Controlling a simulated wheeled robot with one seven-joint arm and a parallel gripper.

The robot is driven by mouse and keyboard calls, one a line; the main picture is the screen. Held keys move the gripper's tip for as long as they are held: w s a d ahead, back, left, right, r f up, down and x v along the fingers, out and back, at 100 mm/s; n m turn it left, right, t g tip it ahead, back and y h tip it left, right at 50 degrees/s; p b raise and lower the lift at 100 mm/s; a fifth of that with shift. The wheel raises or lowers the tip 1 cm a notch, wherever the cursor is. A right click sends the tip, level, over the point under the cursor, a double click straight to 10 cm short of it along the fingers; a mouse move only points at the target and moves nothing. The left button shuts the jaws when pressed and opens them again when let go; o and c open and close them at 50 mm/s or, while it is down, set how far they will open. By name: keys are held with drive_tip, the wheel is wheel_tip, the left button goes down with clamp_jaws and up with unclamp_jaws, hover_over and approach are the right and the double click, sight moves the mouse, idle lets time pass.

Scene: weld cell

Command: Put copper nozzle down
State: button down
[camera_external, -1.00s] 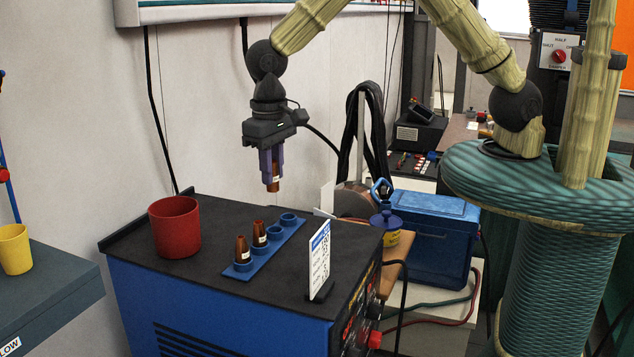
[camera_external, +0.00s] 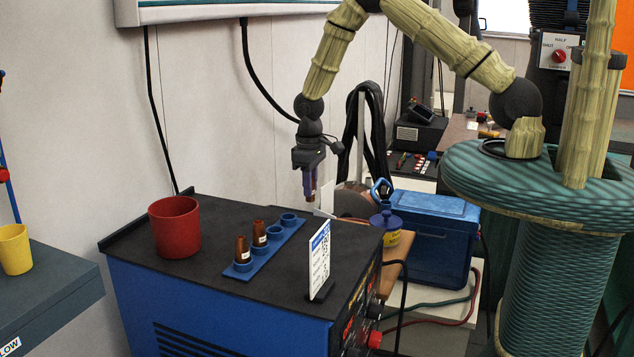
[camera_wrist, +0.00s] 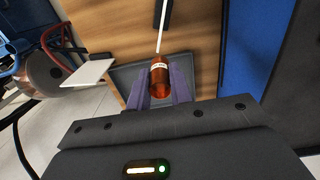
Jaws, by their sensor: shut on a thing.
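In the external view only the nozzle's small lower end (camera_external: 309,198) shows. Two other copper nozzles (camera_external: 242,249) (camera_external: 259,234) stand upright in the blue holder strip (camera_external: 256,262), whose far sockets look empty. In the wrist view a dark grey square tray (camera_wrist: 126,77) lies beneath the gripper on a wooden surface.
A red cup (camera_external: 174,228) stands left of the strip. A white upright card (camera_external: 319,262) stands at the cabinet's right edge. A wooden shelf (camera_external: 396,280), a blue-topped yellow can (camera_external: 387,228) and a blue box (camera_external: 430,240) are to its right. Black cables hang behind the gripper.

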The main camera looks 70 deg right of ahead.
idle(0.5)
drive_tip(key=s+a+r+n, duration=0.2)
drive_tip(key=s+a+r, duration=0.1)
drive_tip(key=a, duration=0.6)
drive_tip(key=s+a+r+n, duration=0.2)
drive_tip(key=a+r, duration=0.4)
drive_tip(key=a, duration=0.3)
drive_tip(key=s+a+r+n+p, duration=0.1)
drive_tip(key=s+a+r+n, duration=0.2)
drive_tip(key=a, duration=0.6)
drive_tip(key=shift+s+r, duration=0.8)
drive_tip(key=shift+s, duration=0.3)
drive_tip(key=shift+f, duration=0.15)
drive_tip(key=shift+f+p, duration=0.95)
drive_tip(key=shift+f, duration=1.85)
drive_tip(key=shift+f+p, duration=0.65)
drive_tip(key=shift+f, duration=1.45)
